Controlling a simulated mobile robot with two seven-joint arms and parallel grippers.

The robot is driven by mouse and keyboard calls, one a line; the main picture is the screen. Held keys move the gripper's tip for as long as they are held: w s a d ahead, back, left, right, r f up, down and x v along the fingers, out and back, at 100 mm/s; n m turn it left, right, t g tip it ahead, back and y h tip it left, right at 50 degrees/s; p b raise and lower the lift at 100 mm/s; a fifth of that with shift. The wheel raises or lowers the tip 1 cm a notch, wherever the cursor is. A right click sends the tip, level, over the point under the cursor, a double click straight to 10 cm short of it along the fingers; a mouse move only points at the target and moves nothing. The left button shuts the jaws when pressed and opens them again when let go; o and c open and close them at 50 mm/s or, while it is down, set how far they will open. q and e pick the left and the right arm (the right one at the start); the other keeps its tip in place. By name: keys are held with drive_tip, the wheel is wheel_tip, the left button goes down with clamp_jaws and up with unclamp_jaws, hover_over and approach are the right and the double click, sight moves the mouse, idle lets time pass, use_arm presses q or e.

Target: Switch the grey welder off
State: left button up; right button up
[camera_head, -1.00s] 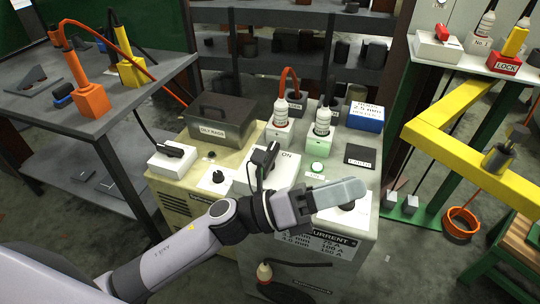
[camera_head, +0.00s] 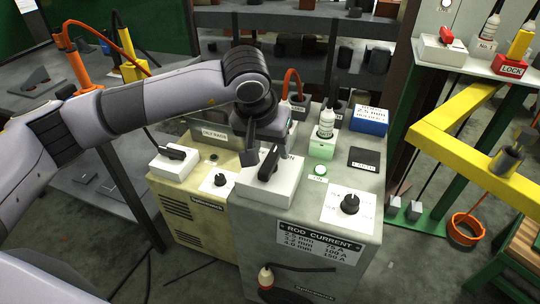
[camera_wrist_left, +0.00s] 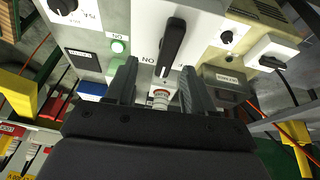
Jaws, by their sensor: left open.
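The grey welder (camera_head: 310,235) stands in the middle of the head view. On its top is a white switch box (camera_head: 275,185) with a black lever (camera_head: 268,164) and an "ON" label partly hidden by my gripper. A green lamp (camera_head: 320,169) is beside the box. My left gripper (camera_head: 267,144) is open just behind and above the lever. In the left wrist view, the lever (camera_wrist_left: 172,45) appears beyond and between the open fingers (camera_wrist_left: 158,85), with no clear contact. My right gripper is not in view.
The yellowish welder (camera_head: 190,220) with its own lever switch (camera_head: 172,153) stands to the left. A yellow rail (camera_head: 450,155) is at the right.

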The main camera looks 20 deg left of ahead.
sight(271, 158)
use_arm(q)
drive_tip(key=shift+w+a+r, duration=0.2)
drive_tip(key=shift+w+a, duration=0.05)
drive_tip(key=shift+a, duration=0.2)
drive_tip(key=shift+w+a+f+y, duration=0.1)
drive_tip(key=shift+w+f+y, duration=0.1)
drive_tip(key=shift+y, duration=0.1)
drive_tip(key=x, duration=0.6)
drive_tip(key=shift+w+f, duration=0.1)
drive_tip(key=shift+f, duration=0.1)
clamp_jaws()
